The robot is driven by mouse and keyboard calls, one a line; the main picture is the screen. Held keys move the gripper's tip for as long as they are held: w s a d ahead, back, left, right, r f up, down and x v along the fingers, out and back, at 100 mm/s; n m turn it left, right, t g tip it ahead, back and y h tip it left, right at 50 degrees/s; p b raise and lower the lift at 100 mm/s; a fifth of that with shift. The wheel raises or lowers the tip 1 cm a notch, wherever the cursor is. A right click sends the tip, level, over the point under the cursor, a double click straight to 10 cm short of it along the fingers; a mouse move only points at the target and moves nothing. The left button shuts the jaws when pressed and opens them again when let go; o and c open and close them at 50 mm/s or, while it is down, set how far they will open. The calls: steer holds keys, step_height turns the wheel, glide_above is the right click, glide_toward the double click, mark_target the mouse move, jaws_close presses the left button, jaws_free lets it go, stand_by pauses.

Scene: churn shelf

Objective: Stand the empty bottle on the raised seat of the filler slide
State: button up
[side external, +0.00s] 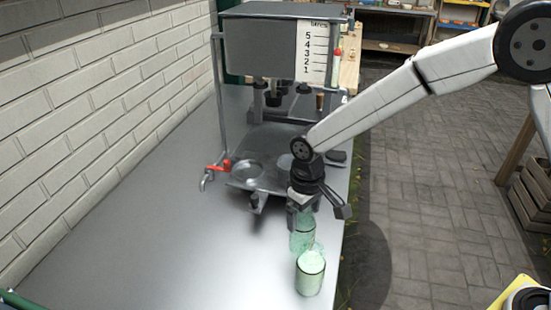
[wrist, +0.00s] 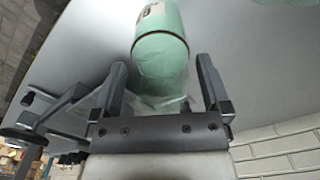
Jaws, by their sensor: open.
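A green translucent bottle (side external: 302,238) stands upright on the metal bench, directly below my gripper (side external: 301,213). In the wrist view the bottle (wrist: 160,55) lies ahead of and between the two spread fingers of my gripper (wrist: 162,85), its narrower end near them. The fingers are open, and I see no firm contact.
The grey filler tank (side external: 262,45) with a numbered scale (side external: 313,50) stands over the slide on posts. A red-handled tap (side external: 218,166) is at the slide's left. A brick wall (side external: 90,110) bounds the bench on the left. The bench (side external: 165,235) is clear at front left.

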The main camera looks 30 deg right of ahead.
steer(key=c, duration=1)
steer(key=shift+r, duration=0.15)
steer(key=c, duration=0.3)
steer(key=shift+r, duration=1.4)
step_height(320, 180, up, 21)
steer(key=w+d, duration=0.3)
steer(key=w, duration=0.5)
steer(key=w+d, duration=0.4)
steer(key=w, duration=0.4)
steer(key=shift+m, duration=0.3)
steer(key=shift+a+f, duration=0.15)
steer(key=shift+f, duration=2.45)
